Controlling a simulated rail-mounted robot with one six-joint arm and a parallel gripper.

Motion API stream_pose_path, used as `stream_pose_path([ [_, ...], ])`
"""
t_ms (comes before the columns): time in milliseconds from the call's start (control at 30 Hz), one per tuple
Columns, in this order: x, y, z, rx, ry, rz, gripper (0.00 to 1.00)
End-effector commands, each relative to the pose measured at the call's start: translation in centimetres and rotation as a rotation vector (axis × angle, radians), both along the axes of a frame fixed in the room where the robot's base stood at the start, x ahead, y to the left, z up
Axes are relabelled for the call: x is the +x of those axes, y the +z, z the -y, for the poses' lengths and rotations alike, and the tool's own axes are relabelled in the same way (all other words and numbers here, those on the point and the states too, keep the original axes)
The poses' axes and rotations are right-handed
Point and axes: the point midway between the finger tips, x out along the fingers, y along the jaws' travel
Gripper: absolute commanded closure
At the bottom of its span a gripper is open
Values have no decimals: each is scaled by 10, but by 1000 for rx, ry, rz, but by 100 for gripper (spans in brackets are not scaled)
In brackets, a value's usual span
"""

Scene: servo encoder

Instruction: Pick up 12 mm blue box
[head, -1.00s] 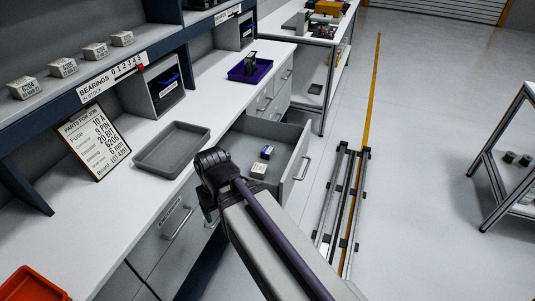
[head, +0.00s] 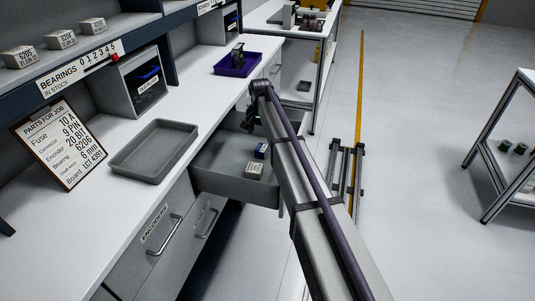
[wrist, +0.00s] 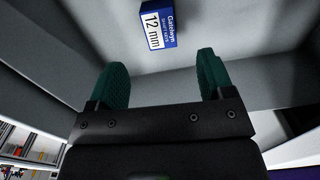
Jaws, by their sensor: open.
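The blue box (wrist: 157,25) shows in the wrist view with a white panel reading "12 mm". It lies on the drawer floor, beyond my fingertips and between their lines. In the head view the blue box (head: 262,150) sits in the open grey drawer (head: 225,184), behind a pale box. My gripper (wrist: 161,72) is open and empty, with two green pads apart and not touching the box. In the head view my gripper is mostly hidden behind my arm's end, over the drawer's far part.
A pale box (head: 255,170) lies near the blue box in the drawer. The drawer walls (wrist: 40,55) stand close around my gripper. An empty grey tray (head: 152,150) and a purple tray (head: 238,64) with a dark part rest on the counter.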

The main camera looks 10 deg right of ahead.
Motion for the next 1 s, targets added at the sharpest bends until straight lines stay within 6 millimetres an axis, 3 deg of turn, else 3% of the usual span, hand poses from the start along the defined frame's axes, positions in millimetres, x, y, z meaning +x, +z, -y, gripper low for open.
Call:
stream_pose_path([
  [33, 0, -22, 0, 0, 0, 0, 26],
  [100, 0, -36, 0, 0, 1, 0, 26],
  [200, 0, -46, 0, 0, 1, 0, 26],
  [367, 0, -46, 0, 0, 2, 0, 26],
  [633, 2, -95, 2, 0, 2, 0, 26],
  [900, 2, -93, 1, 0, 3, 0, 26],
  [1000, 2, -93, 1, 0, 3, 0, 35],
])
